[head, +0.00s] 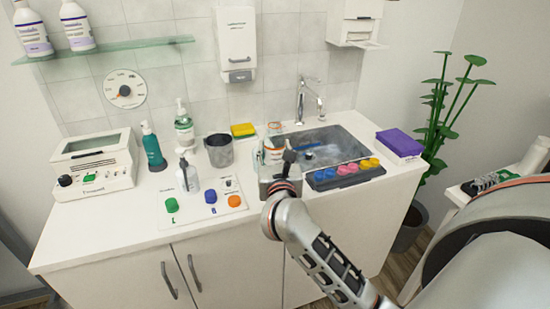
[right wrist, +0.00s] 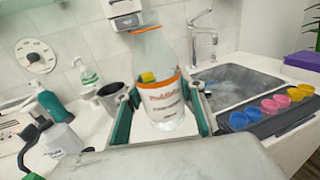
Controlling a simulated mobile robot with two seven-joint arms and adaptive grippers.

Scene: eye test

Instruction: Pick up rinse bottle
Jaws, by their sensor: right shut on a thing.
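The rinse bottle (right wrist: 166,95), clear with a white and orange label, stands between the fingers of my right gripper in the right wrist view. My right gripper (right wrist: 160,104) is shut on it, with one green-padded finger on each side. In the head view the bottle (head: 274,130) shows only in part behind my right gripper (head: 275,157), at the left edge of the sink. Its lower part is hidden there, so I cannot tell whether it touches the counter. My left gripper is in neither view.
Left of my gripper are a white bottle (head: 188,178), a grey cup (head: 219,151), and a board with coloured knobs (head: 205,205). Right of it are a tray of coloured cups (head: 345,173), the sink (head: 345,140), and a purple box (head: 399,143). A yellow sponge (head: 243,130) lies behind.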

